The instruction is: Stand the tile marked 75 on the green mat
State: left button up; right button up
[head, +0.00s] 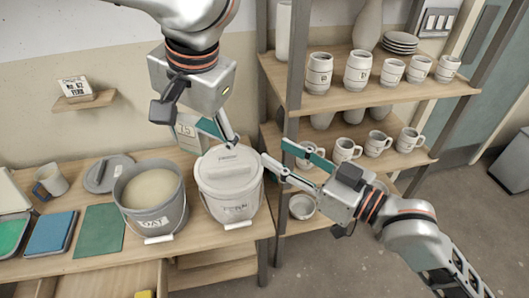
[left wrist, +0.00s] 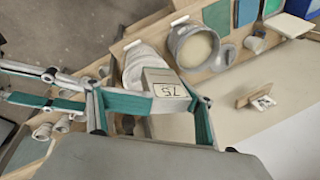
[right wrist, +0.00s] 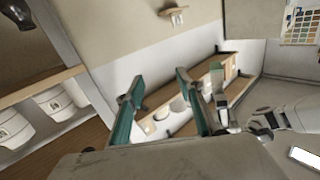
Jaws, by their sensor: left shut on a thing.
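The tile marked 75 (head: 187,132) is a pale block held above the back of the bench, behind the white bucket. My left gripper (head: 205,127) is shut on it. In the left wrist view the tile (left wrist: 166,92) sits between the teal fingers, its number 75 showing. The green mat (head: 100,231) lies flat and bare on the bench, left of the grey bucket; it also shows in the left wrist view (left wrist: 217,15). My right gripper (head: 278,160) is open and empty, right of the white bucket; its fingers are apart in the right wrist view (right wrist: 160,100).
The open grey bucket (head: 150,195) and lidded white bucket (head: 230,185) stand beside the mat. A blue mat (head: 49,233), a grey lid (head: 108,174) and a mug (head: 50,180) are nearby. A card (head: 74,88) stands on a wall shelf. A shelf rack (head: 370,90) with pottery stands right.

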aim_at(204, 136)
jog(key=s+a+r+n+g+y, duration=0.3)
jog(key=s+a+r+n+g, duration=0.1)
jog(key=s+r, duration=0.35)
jog(key=x, duration=1.2)
jog(key=shift+d, duration=0.1)
jog(key=shift+c, duration=0.4)
grip_shut()
pick_arm(q)
jog(key=o, duration=1.8)
jog(key=shift+o, duration=0.2)
